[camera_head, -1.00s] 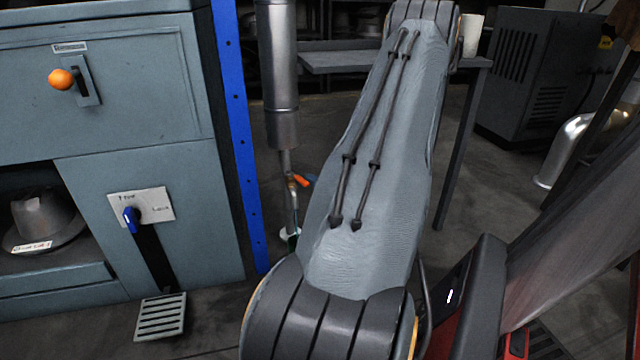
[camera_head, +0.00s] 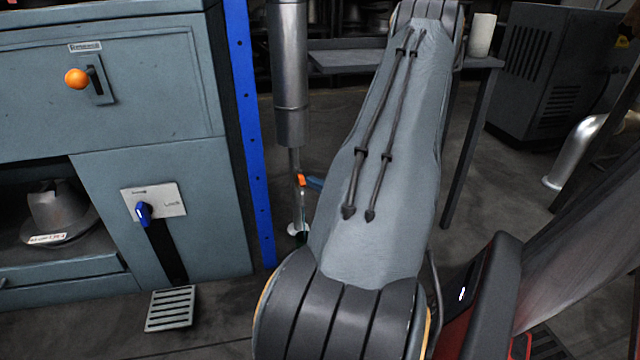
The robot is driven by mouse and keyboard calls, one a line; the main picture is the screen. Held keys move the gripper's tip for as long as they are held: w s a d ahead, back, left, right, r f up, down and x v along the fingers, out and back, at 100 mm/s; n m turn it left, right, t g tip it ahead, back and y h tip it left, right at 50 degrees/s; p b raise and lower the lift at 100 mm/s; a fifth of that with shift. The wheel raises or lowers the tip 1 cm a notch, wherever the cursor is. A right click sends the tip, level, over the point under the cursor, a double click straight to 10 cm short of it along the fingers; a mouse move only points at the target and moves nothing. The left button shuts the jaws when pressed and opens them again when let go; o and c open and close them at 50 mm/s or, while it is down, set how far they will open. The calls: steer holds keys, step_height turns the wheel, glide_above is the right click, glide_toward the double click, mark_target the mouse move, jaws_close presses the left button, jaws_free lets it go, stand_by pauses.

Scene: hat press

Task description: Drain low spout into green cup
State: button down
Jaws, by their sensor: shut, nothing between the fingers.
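A grey metal cylinder (camera_head: 290,80) with a thin pipe (camera_head: 295,160) below it stands left of my arm. A small orange part (camera_head: 301,180) is on the pipe, with a short blue part (camera_head: 315,183) to its right, partly behind my arm. At the pipe's low end is a small pale, round piece (camera_head: 297,228) with a dark greenish patch under it. I cannot tell whether that patch is the green cup. My gripper is not in view; my own arm covers the area beyond it. No flow can be made out.
A blue post (camera_head: 250,140) stands between the pipe and a grey cabinet with an orange knob (camera_head: 77,79), a blue switch (camera_head: 143,212) and a hat (camera_head: 58,208). A bench (camera_head: 345,60) with a white cylinder (camera_head: 481,35) is behind. A floor grate (camera_head: 171,309) lies front left.

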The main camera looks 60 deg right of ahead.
steer(key=s+a+p, duration=0.2)
steer(key=s+p, duration=0.2)
steer(key=s, duration=0.7)
steer(key=shift+s, duration=0.25)
